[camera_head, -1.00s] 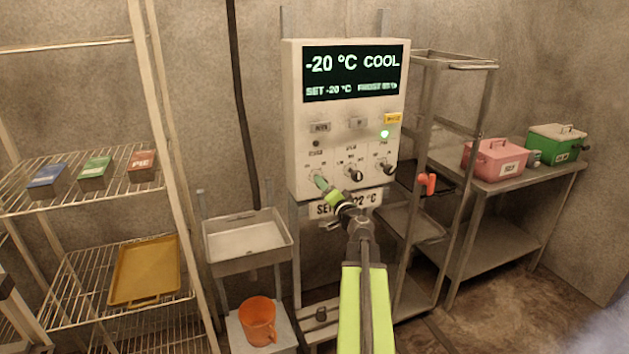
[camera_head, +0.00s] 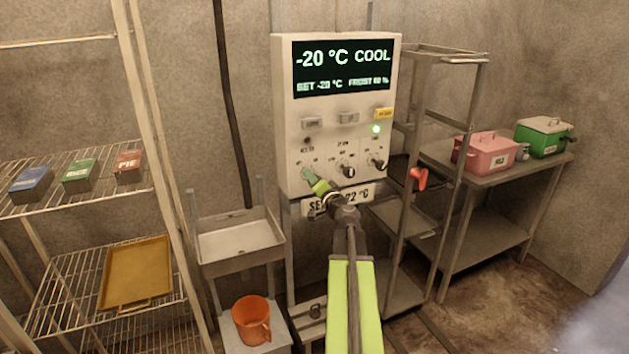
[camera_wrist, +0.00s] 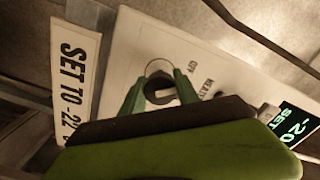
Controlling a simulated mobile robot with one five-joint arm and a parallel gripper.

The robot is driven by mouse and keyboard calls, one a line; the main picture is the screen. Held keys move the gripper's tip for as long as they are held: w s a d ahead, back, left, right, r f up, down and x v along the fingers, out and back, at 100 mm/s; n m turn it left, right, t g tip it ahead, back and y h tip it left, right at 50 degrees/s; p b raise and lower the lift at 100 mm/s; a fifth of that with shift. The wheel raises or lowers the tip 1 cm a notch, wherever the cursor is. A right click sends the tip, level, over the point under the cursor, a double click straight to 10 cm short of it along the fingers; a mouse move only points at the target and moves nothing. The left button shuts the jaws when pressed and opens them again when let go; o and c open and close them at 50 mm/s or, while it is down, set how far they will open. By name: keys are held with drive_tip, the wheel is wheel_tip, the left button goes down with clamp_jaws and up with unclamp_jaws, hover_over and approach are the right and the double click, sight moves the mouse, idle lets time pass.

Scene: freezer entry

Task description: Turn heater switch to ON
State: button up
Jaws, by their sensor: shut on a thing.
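The white control panel (camera_head: 286,110) hangs on the wall, with a lit display reading -20 °C COOL. Several dark knobs sit along its lower part. My gripper (camera_head: 309,175) is at the leftmost knob in the head view, which its fingers mostly hide. In the wrist view, the green fingers of my gripper (camera_wrist: 158,92) are on either side of a round dark heater switch (camera_wrist: 159,88) with a pale mark, and are shut on it. Labels that seem to read OFF and HEATER are beside it. The switch's exact setting is hard to tell.
A sign (camera_head: 356,193) reading SET TO -22 °C is below the panel. A grey tray stand (camera_head: 240,240) and orange jug (camera_head: 251,320) are at left. A wire shelf (camera_head: 50,200) stands further left. A metal rack (camera_head: 440,140) with a red handle (camera_head: 419,179) is right.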

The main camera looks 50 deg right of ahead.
drive_tip(key=shift+s+d, duration=0.1)
drive_tip(key=shift+d, duration=0.25)
clamp_jaws()
drive_tip(key=shift+a, duration=0.25)
drive_tip(key=shift+m, duration=0.4)
drive_tip(key=m, duration=0.6)
drive_tip(key=shift+a+m, duration=0.1)
drive_tip(key=shift+m, duration=0.2)
drive_tip(key=m, duration=0.6)
drive_tip(key=shift+m, duration=0.4)
